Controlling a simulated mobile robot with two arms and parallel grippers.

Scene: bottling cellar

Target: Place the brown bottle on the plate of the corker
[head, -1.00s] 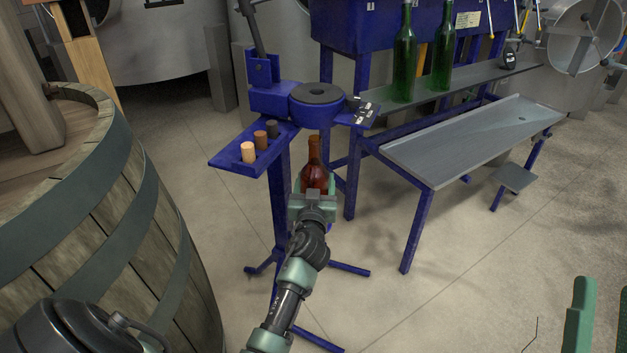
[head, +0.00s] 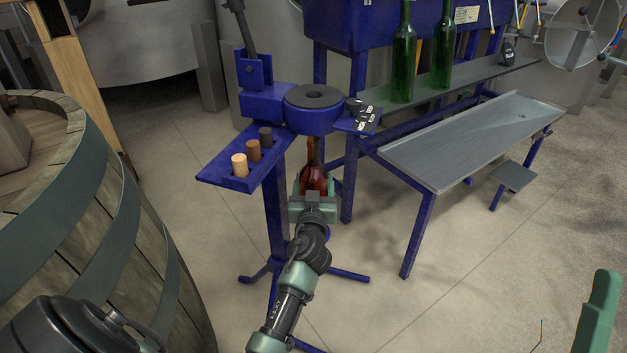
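The brown bottle (head: 314,178) is upright below the round head of the blue corker (head: 315,97). Its neck top is hidden under the head. My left gripper (head: 315,190) is shut on the bottle's body, with a green finger on each side. The corker's plate is not visible, hidden behind the bottle, gripper and arm, so I cannot tell whether the bottle touches it. A green finger of my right gripper (head: 599,310) shows at the lower right edge; its opening cannot be judged.
A blue side tray (head: 209,178) on the corker holds three corks. A large barrel (head: 75,215) stands at the left. Two green bottles (head: 403,65) stand on a shelf at a blue-legged bench (head: 470,140).

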